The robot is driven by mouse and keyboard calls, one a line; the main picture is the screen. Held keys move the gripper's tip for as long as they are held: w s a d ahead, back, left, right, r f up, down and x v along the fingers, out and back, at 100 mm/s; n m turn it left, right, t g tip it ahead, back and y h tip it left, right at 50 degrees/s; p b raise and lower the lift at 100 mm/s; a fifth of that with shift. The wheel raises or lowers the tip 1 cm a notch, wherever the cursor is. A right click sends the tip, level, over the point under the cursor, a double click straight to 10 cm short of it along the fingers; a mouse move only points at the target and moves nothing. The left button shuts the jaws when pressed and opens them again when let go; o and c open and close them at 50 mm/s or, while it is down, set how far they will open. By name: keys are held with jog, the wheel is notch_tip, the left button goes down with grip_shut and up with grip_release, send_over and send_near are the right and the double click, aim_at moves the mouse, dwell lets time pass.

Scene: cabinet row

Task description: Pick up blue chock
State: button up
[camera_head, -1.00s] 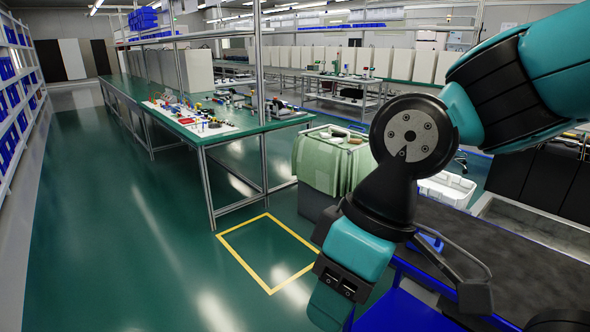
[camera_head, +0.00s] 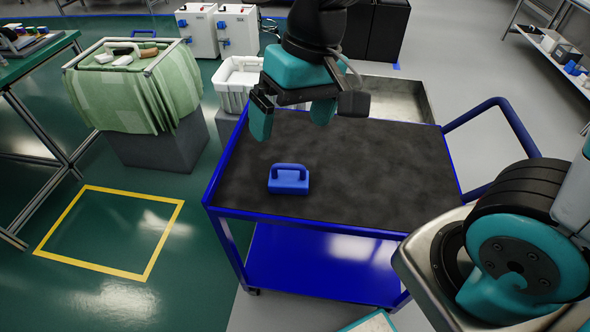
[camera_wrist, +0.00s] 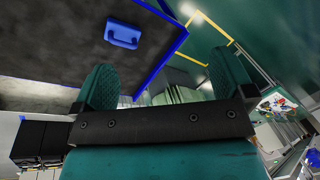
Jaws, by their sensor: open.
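The blue chock (camera_head: 288,180), a block with a handle on top, sits on the dark top of a blue cart (camera_head: 360,165), near its left front corner. My gripper (camera_head: 292,122) is open and empty, above the cart top and behind the chock as the head view shows it. The chock (camera_wrist: 122,33) also shows in the wrist view at the upper left, apart from both teal fingers. The gripper's fingers (camera_wrist: 165,85) stand wide apart there, with nothing between them.
A blue handle rail (camera_head: 495,125) rises at the cart's right end. A grey bin draped in green cloth (camera_head: 135,90) and a white crate (camera_head: 237,80) stand to the left and behind. A yellow floor square (camera_head: 110,230) lies clear at left. The rest of the cart top is bare.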

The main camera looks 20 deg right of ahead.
jog(key=w+d+f+m+h, duration=0.35)
jog(key=w+f+m, duration=0.5)
jog(key=w, duration=0.35)
jog(key=p, duration=0.2)
send_near(289, 168)
jog(key=shift+n+y, duration=0.35)
jog(key=f, duration=0.3)
jog(key=w+d+f, duration=0.1)
jog(key=f, duration=0.1)
jog(key=shift+f, duration=0.2)
jog(key=shift+a+f+p, duration=0.15)
jog(key=shift+f+p, duration=0.4)
jog(key=shift+f, duration=2.55)
jog(key=shift+c, duration=0.2)
jog(key=c, duration=0.7)
